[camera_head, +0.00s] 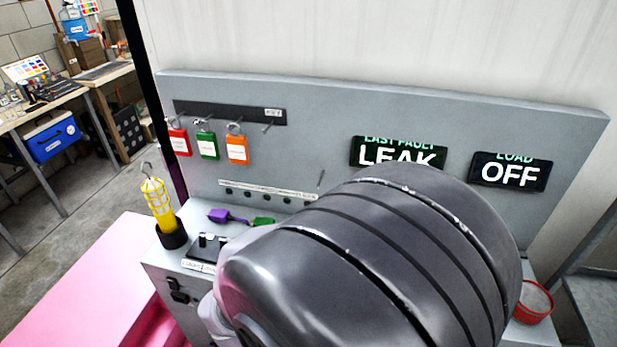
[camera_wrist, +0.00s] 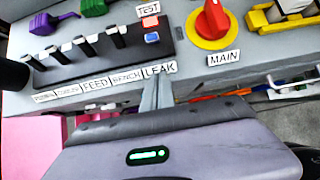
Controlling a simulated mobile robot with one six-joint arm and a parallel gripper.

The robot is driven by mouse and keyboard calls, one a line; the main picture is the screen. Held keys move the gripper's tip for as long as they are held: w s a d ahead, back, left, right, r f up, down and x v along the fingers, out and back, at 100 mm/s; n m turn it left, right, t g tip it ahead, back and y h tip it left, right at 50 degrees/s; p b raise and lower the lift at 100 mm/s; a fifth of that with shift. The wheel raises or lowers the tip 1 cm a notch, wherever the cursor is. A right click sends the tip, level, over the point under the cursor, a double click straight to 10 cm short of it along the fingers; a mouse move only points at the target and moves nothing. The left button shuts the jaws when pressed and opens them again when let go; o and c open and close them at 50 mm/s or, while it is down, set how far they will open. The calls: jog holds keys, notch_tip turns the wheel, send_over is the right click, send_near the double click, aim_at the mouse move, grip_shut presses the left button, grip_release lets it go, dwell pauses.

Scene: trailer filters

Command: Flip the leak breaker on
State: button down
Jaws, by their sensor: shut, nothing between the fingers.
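The breaker strip (camera_wrist: 112,52) is a black block with a row of dark levers in the wrist view. White labels run along its front edge, and the LEAK label (camera_wrist: 160,69) is at the right end. I cannot tell for sure which way the leak breaker's lever is set. My gripper (camera_wrist: 158,80) is shut and empty, its grey fingers just in front of the LEAK label; I cannot tell whether they touch it. In the head view my arm hides the gripper and most of the strip. A display (camera_head: 398,152) reads LAST FAULT LEAK, and another (camera_head: 510,172) reads LOAD OFF.
A red MAIN knob (camera_wrist: 211,22) on a yellow base sits right of the strip. Purple (camera_wrist: 44,24) and green (camera_wrist: 94,7) items lie behind. A yellow lamp (camera_head: 158,197) stands at left.

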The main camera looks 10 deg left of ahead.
jog(key=shift+w+d+r+p, duration=0.1)
jog(key=shift+w+r+p, duration=0.15)
jog(key=shift+w, duration=0.8)
jog(key=shift+w+d+r+p, duration=0.15)
jog(key=shift+w+r, duration=0.2)
jog(key=shift+w, duration=0.65)
jog(key=shift+a+r, duration=0.1)
